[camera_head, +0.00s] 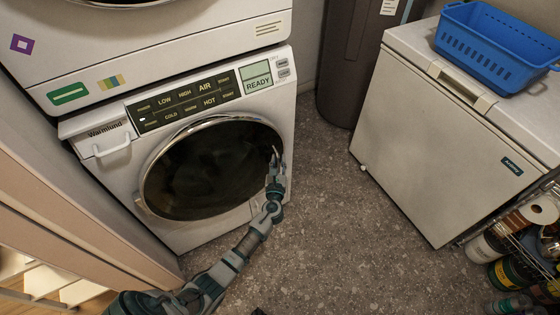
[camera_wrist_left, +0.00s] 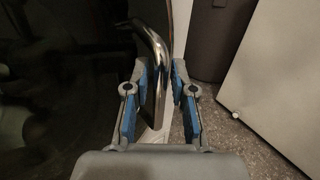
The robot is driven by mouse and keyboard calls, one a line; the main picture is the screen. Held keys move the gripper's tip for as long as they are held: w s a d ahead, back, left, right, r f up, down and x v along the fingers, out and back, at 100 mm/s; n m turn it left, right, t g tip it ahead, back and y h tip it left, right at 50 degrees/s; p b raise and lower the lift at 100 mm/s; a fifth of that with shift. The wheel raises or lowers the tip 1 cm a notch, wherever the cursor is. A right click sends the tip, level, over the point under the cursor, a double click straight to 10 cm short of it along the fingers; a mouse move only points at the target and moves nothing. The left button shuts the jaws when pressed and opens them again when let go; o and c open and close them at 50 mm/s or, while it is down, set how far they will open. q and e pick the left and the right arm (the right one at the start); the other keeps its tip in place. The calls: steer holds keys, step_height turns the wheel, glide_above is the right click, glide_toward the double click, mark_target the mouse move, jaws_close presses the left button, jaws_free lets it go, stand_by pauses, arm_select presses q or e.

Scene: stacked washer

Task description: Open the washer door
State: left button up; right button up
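The lower white washer (camera_head: 118,168) has a round dark glass door (camera_head: 208,165) in a chrome ring, and the door looks shut. My left gripper (camera_head: 274,165) is at the right edge of the door in the head view. In the left wrist view, its two blue-padded fingers (camera_wrist_left: 160,78) stand apart. A curved chrome door handle (camera_wrist_left: 152,45) runs down between them, closer to the left finger; I cannot tell whether it touches. In the head view my gripper mostly hides the handle. My right gripper is not in view.
A second white machine (camera_head: 190,30) is stacked above. To the right stand a white chest freezer (camera_head: 420,130) with a blue basket (camera_head: 490,45) on it and a rack of bottles (camera_head: 520,245). A dark bin (camera_head: 350,70) stands behind. The speckled floor (camera_head: 330,220) between is clear.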

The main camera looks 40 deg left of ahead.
arm_select(q)
jaws_close()
steer(key=shift+d, duration=0.1)
